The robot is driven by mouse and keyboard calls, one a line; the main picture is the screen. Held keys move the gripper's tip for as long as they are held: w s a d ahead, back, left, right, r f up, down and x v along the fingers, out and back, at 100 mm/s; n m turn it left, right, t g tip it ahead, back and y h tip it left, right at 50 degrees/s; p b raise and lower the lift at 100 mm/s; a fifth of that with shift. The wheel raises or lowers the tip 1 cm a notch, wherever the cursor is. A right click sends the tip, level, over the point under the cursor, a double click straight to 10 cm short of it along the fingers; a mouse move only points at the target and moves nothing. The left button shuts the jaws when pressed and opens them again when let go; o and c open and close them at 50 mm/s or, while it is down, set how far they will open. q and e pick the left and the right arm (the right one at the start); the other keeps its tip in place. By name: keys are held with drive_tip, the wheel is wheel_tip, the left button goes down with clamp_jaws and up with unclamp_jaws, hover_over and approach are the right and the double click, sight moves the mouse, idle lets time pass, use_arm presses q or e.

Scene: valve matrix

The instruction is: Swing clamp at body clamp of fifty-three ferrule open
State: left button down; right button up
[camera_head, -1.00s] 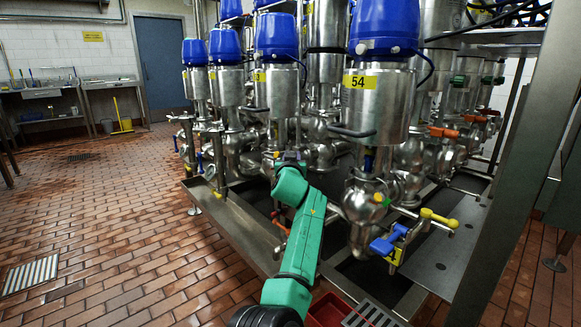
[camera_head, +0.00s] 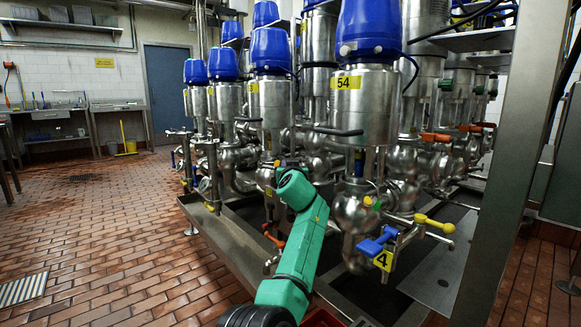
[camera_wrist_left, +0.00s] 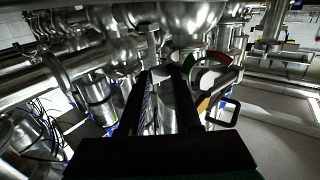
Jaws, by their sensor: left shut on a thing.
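The steel valve left of valve 54 (camera_head: 348,83) has a blue cap (camera_head: 274,50) and a small yellow label that I cannot read now. My left arm, green, reaches up to the pipework below this valve; its wrist hides the fingertips in the head view. In the left wrist view my left gripper (camera_wrist_left: 158,76) has two long black fingers, shut on a small bright metal piece. It seems to be part of the clamp, but I cannot tell how far the clamp is swung. The ferrule joint is not clearly visible. My right gripper is not in view.
Beside my arm on the right are a blue handle (camera_head: 377,243) and a yellow handle (camera_head: 434,224) at the pipe ends. A steel post (camera_head: 508,170) stands at the right. Steel tray edges run below the valves. The tiled floor (camera_head: 100,240) at the left is clear.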

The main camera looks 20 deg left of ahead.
use_arm(q)
drive_tip(key=shift+a+r, duration=0.15)
drive_tip(key=shift+r, duration=0.7)
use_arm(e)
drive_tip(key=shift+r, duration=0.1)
use_arm(q)
drive_tip(key=c, duration=1)
unclamp_jaws()
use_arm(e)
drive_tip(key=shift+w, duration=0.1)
use_arm(q)
drive_tip(key=shift+f, duration=0.15)
drive_tip(key=shift+f, duration=0.1)
